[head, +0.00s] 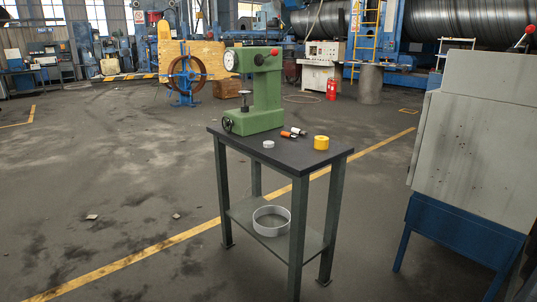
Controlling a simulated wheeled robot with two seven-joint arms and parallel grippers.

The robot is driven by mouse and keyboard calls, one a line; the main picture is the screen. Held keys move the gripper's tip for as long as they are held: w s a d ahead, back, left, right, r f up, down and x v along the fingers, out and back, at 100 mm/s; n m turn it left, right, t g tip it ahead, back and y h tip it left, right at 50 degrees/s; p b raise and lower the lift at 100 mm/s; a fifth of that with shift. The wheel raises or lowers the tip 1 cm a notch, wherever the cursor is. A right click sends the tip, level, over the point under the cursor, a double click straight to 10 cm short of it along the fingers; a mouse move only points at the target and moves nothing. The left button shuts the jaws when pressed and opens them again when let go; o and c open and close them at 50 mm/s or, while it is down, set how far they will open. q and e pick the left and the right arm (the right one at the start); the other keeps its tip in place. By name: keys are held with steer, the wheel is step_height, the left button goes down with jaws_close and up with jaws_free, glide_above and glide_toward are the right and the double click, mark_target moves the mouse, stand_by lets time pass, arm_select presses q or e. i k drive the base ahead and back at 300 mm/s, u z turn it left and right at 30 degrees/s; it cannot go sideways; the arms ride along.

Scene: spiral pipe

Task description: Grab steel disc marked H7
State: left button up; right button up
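A small grey metal disc (268,144) lies on the dark top of a narrow metal table (280,158), in front of a green bench machine (262,95). It may be the steel disc, but it is too small in the picture for any H7 marking to be read. Neither of my grippers shows in the head view.
A round metal pan (271,220) sits on the lower shelf. A grey cabinet (478,140) on a blue stand is at right. The floor left of the table is mostly clear.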

mark_target(267, 143)
steer(key=u, duration=0.9)
steer(key=i, duration=0.8)
steer(key=u, duration=0.5)
steer(key=i, duration=1.5)
steer(key=z, duration=0.5)
